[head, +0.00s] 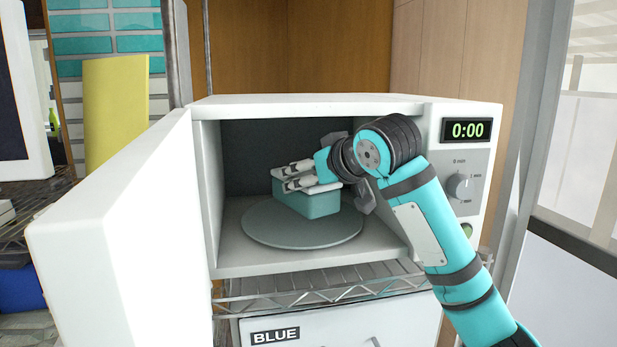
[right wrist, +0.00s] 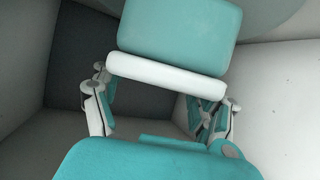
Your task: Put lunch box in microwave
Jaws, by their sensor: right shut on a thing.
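The white microwave (head: 300,102) stands with its door (head: 120,235) swung wide open to the left. Its display reads 0:00. The teal lunch box (head: 316,204) is inside the cavity, over or on the round turntable (head: 260,232); I cannot tell if it touches. My right gripper (head: 298,181) reaches in from the right and is shut on the lunch box near its top rim. In the right wrist view the lunch box (right wrist: 180,35) shows its teal face and white rim (right wrist: 165,76) beyond the fingers. My left gripper is not in view.
The microwave rests on a wire rack (head: 310,288) above a white box marked BLUE (head: 275,337). A yellow board (head: 115,110) stands behind the door at the left. Free room remains on the turntable around the lunch box. The cavity walls are close around my right gripper.

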